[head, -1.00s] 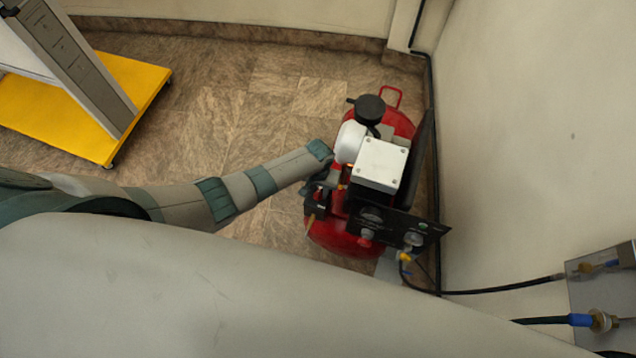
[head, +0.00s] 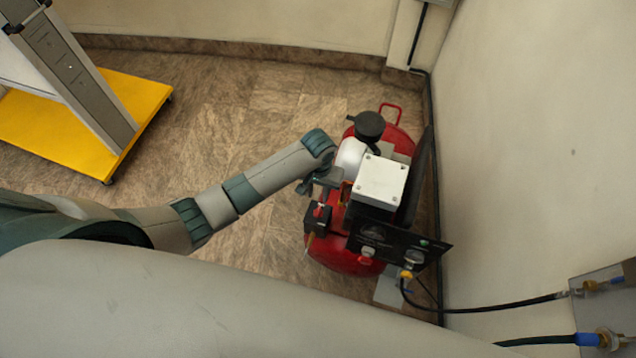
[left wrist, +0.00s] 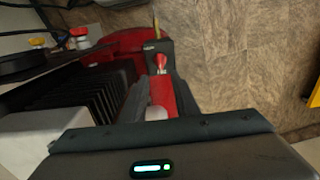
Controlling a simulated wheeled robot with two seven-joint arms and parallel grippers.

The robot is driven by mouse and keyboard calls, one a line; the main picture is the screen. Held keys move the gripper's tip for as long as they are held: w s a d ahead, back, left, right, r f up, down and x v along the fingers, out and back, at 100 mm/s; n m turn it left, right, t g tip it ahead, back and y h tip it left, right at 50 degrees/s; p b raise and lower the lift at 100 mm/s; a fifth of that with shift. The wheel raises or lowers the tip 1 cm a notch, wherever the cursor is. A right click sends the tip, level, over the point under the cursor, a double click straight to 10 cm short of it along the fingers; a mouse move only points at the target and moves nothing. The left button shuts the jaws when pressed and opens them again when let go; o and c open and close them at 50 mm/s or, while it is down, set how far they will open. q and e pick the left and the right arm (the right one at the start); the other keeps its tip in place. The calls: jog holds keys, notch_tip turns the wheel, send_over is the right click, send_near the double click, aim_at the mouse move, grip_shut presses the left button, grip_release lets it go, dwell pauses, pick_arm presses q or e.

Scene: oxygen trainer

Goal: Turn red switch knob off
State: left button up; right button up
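The red switch knob (left wrist: 161,62) sits on a black switch box (left wrist: 157,47) on the side of the red compressor. In the head view the box (head: 317,221) is at the compressor's left side, and a small red part shows on it. My left gripper (left wrist: 161,88) points toward the knob, with one finger on each side of the line to it. The fingers are apart, with a red part visible between them. The knob appears just beyond the fingertips; contact cannot be told. In the head view the left gripper (head: 322,187) is just above the box, partly hidden by its wrist.
The compressor's red tank (head: 345,258) carries a white-topped block (head: 380,180) and a black gauge panel (head: 400,243) close beside the gripper. A wall stands to the right. A yellow-based cart (head: 70,130) is at upper left. The floor between is clear.

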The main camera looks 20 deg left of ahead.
pick_arm(q)
jog(key=shift+r+b, duration=0.45)
jog(key=shift+r, duration=2.35)
pick_arm(e)
jog(key=shift+f, duration=0.5)
pick_arm(q)
jog(key=shift+s+f, duration=0.1)
pick_arm(e)
jog(key=shift+s, duration=0.1)
